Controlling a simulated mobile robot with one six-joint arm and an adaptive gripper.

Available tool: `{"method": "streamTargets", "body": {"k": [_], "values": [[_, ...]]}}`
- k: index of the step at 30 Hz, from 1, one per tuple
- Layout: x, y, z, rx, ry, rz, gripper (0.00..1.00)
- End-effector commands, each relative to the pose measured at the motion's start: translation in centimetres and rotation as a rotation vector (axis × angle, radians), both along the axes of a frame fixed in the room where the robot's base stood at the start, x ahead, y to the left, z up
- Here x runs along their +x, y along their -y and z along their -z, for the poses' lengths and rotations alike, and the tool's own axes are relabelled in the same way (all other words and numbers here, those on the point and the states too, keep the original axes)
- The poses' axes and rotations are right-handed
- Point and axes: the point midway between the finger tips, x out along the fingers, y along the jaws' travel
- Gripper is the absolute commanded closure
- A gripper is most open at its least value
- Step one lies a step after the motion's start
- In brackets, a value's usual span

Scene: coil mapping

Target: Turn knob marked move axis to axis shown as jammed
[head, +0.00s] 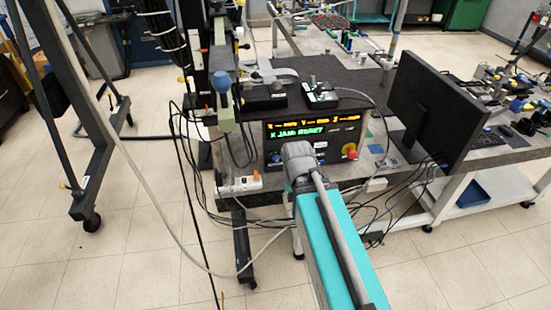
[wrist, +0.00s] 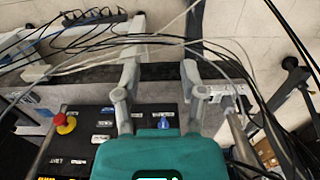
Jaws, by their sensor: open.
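The black control box shows a display (head: 314,129) with orange X, Y and Z readings and a green line that seems to read "X JAM RESET". A blue knob (head: 277,157) is at the left of its front panel. In the wrist view, a blue knob (wrist: 164,123) shows between the bases of my gripper's fingers, with black panel around it. My gripper (wrist: 160,68) is open and empty, its grey fingers apart on either side; contact with the knob cannot be judged. Knob labels are too small to read. In the head view my arm hides part of the panel.
A red button on a yellow base (head: 349,152) is at the panel's right; it also shows in the wrist view (wrist: 65,122). Loose cables hang around the bench and floor. A monitor (head: 434,103) stands to the right. Open tiled floor lies left.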

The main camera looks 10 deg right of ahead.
Motion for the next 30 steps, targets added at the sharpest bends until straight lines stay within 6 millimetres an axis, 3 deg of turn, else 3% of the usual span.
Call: {"method": "streamTargets", "body": {"k": [5, 15, 18, 23, 30], "values": [[4.1, 0.3, -0.3, 0.0, 0.054, 0.003, 0.47], [18.1, 0.5, -1.9, 0.0, 0.275, 0.005, 0.47], [21.3, 0.5, -2.4, 0.0, 0.33, 0.005, 0.47], [23.8, 0.4, -2.8, 0.0, 0.379, 0.004, 0.47], [24.0, 0.4, -2.8, 0.001, 0.387, 0.003, 0.47]]}}
